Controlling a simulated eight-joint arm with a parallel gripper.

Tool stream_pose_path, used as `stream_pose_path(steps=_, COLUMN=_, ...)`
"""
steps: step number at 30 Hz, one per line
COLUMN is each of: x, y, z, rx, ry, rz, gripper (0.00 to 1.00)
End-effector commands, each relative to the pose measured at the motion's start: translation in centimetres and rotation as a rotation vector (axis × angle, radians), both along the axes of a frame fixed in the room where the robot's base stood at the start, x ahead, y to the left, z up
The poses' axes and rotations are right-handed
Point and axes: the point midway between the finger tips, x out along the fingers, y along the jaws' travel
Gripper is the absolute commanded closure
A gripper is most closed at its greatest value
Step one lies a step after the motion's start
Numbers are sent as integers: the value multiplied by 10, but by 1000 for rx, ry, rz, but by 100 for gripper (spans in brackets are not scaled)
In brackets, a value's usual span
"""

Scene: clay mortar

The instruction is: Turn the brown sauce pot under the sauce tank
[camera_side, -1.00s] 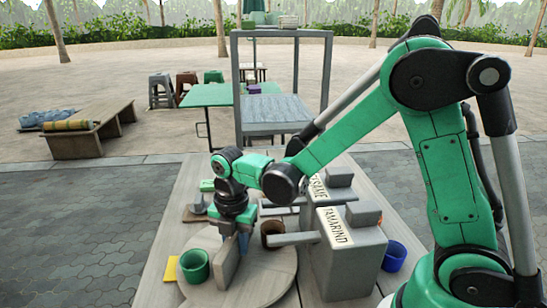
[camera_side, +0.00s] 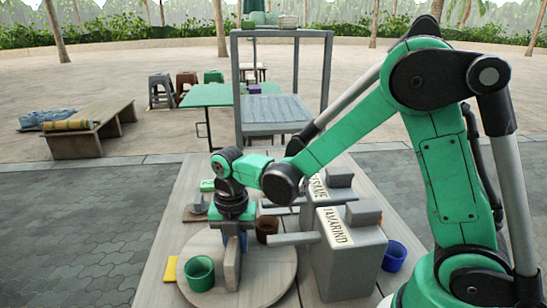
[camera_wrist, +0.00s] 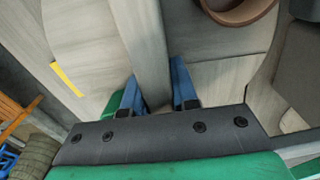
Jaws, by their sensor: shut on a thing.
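The brown sauce pot (camera_side: 267,228) stands on the right back part of a round pale turntable (camera_side: 268,282). It lies just behind the spout tip (camera_side: 275,240) of the grey TAMARIND tank (camera_side: 345,262); the spout partly hides it. The pot's rim also shows at the top of the wrist view (camera_wrist: 238,14). A grey upright fin (camera_side: 233,270) rises from the turntable's middle. My gripper (camera_wrist: 158,92) is shut on this fin (camera_wrist: 142,45), with one blue finger on each side. A green pot (camera_side: 200,275) stands on the turntable's left part.
A second grey tank (camera_side: 318,189) stands behind the TAMARIND tank. A blue cup (camera_side: 394,257) is at its right. A yellow piece (camera_side: 170,269) lies by the turntable's left edge. A small green block (camera_side: 207,185) and grey items are farther back on the table.

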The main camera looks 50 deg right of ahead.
Motion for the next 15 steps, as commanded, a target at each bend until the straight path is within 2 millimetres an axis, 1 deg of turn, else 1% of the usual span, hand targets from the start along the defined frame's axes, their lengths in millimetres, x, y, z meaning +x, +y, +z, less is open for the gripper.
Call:
stream_pose_path(steps=8, x=0, y=0, z=0, rx=1, ry=1, rz=0, gripper=100)
stream_pose_path(steps=9, x=0, y=0, z=0, rx=1, ry=1, rz=0, gripper=68)
stream_pose_path(steps=11, x=0, y=0, z=0, rx=1, ry=1, rz=-1, gripper=51)
stream_pose_path(steps=12, x=0, y=0, z=0, rx=1, ry=1, rz=-1, gripper=45)
stream_pose_path(steps=15, x=0, y=0, z=0, rx=1, ry=1, rz=-1, gripper=45)
